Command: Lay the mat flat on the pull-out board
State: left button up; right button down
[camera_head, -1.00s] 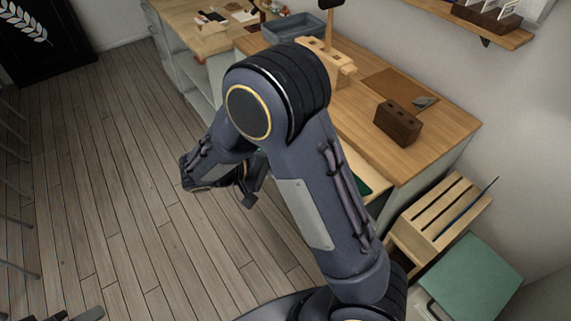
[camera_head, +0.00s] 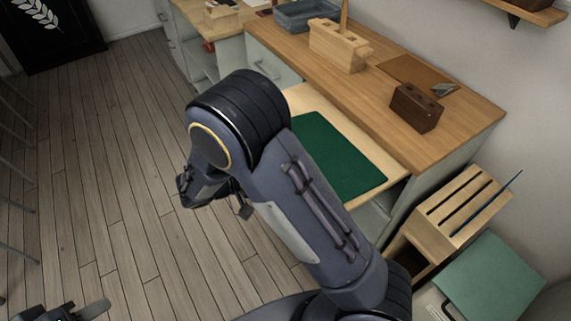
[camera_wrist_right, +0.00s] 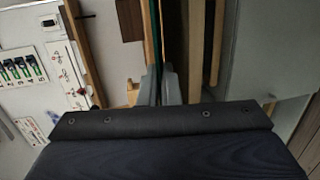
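A dark green mat (camera_head: 340,155) lies on the pale wooden pull-out board (camera_head: 378,150) below the bench top and looks flat where it shows. Its left part is hidden behind my right arm. In the right wrist view, a thin green edge (camera_wrist_right: 155,35) runs beside wood edges, just beyond the fingers. My right gripper (camera_head: 240,207) is left of the board in the head view. Its grey fingertips (camera_wrist_right: 160,85) are close together; I cannot tell whether anything is between them. My left gripper (camera_head: 82,311) is at the bottom left, partly cut off, far from the mat.
The wooden bench top (camera_head: 375,85) carries a pale wooden block rack (camera_head: 338,46), a dark brown holed block (camera_head: 416,107) and a grey-blue tray (camera_head: 305,15). A slatted wooden rack (camera_head: 462,205) and a green-topped stool (camera_head: 490,275) stand at right.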

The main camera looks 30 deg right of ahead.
jog(key=shift+a+f+h+b, duration=0.2)
jog(key=shift+f+h+b, duration=0.8)
jog(key=shift+f+b, duration=0.8)
jog(key=shift+r, duration=0.1)
jog(key=c, duration=1.6)
grip_release()
jog(key=shift+o, duration=0.2)
jog(key=shift+f+b, duration=0.55)
jog(key=shift+f, duration=0.05)
jog(key=a, duration=0.9)
jog(key=shift+b, duration=0.3)
jog(key=shift+w, duration=0.15)
